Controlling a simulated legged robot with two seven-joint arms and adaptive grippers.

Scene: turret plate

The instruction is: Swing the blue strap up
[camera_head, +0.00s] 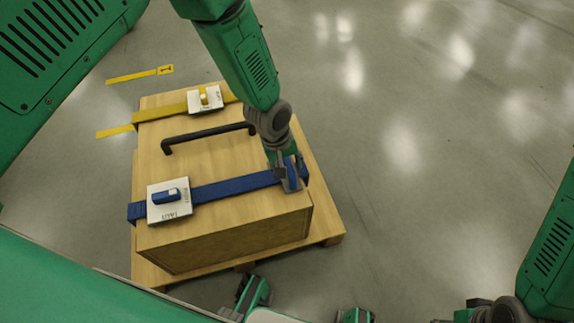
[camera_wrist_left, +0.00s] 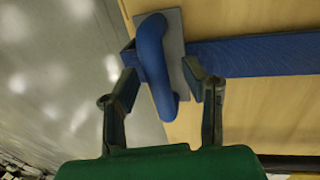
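The blue strap (camera_head: 235,187) lies across the front part of the wooden crate's top. In the left wrist view the blue strap (camera_wrist_left: 260,56) runs off to the right from a grey plate. A curved blue handle (camera_wrist_left: 153,58) stands on that plate at the crate's edge. My left gripper (camera_head: 286,176) is over the strap's right end. In the left wrist view my left gripper (camera_wrist_left: 161,70) has its fingers apart on either side of the blue handle, with gaps visible. My right gripper (camera_head: 465,313) is partly cut off at the bottom right, and its fingers are not clear.
The crate (camera_head: 230,240) sits on a wooden pallet (camera_head: 325,225). A white label plate with a blue block (camera_head: 168,194) is at the strap's left. Behind are a black bar handle (camera_head: 205,135) and a yellow strap (camera_head: 163,112). Floor to the right is clear.

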